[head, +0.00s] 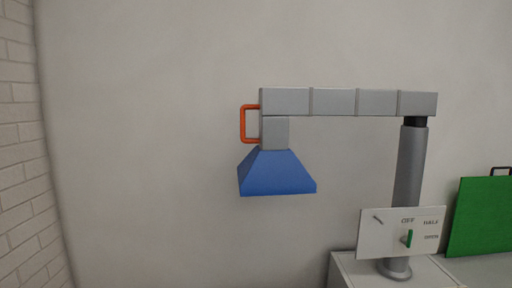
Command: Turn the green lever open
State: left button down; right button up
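The green lever (409,238) is small and stands roughly upright on a white panel (375,236) at the lower right of the head view. Dark labels on the panel read OFF at the top, HALF at the upper right and what looks like OPEN at the right. The lever's tip points up, close to the OFF label. The panel sits in front of the base of a grey post (409,170). Neither of my grippers shows in the head view.
A grey segmented arm (335,102) runs left from the post to a blue hood (275,175) with an orange handle (243,124). A pale cabinet top (345,265) carries the post. A green board (482,217) with a black handle stands at the right. A brick wall is at the left.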

aim_at(407, 242)
jog(key=k, duration=1.3)
jog(key=z, duration=0.6)
jog(key=i, duration=0.5)
jog(key=z, duration=0.7)
jog(key=i, duration=0.8)
jog(key=u, duration=0.8)
jog(key=i, duration=0.55)
jog(key=u, duration=0.6)
